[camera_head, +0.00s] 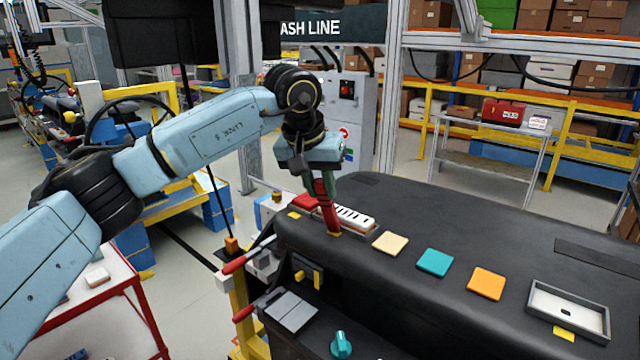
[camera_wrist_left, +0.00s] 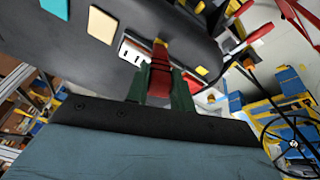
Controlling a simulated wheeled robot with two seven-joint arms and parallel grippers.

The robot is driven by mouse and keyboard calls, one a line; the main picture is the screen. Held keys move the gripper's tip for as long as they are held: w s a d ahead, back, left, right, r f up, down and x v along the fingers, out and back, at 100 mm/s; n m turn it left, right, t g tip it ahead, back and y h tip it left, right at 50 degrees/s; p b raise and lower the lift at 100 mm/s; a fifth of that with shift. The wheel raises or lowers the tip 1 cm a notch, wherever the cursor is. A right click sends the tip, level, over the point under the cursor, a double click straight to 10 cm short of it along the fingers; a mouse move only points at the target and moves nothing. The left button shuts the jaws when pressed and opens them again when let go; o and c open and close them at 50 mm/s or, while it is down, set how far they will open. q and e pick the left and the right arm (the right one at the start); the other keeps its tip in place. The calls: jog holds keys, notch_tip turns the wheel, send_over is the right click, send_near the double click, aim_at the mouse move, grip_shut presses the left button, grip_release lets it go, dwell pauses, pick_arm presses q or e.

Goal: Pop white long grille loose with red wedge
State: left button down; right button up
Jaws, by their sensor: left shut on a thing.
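My left gripper (camera_head: 322,188) is shut on the red wedge (camera_head: 330,214), which points down at the dashboard with its tip near a small yellow mark. The white long grille (camera_head: 355,217), with dark slots, lies on the dashboard top right behind the wedge. The wedge tip is at the grille's near edge; I cannot tell whether they touch. In the left wrist view the wedge (camera_wrist_left: 159,80) sits between the green fingers (camera_wrist_left: 158,88), and part of the grille (camera_wrist_left: 131,52) shows beside it. My right gripper is not in view.
The black dashboard (camera_head: 400,205) carries a cream tile (camera_head: 390,243), a teal tile (camera_head: 435,262), an orange tile (camera_head: 486,284) and a white tray (camera_head: 592,316). Red-handled clamps (camera_head: 234,265) stand at its left edge. A teal knob (camera_head: 341,345) is on its front face.

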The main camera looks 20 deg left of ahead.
pick_arm(q)
jog(key=shift+r+p, duration=0.55)
jog(key=shift+r, duration=0.1)
jog(key=shift+r+p, duration=2.05)
jog(key=shift+r, duration=0.7)
jog(key=shift+f, duration=0.1)
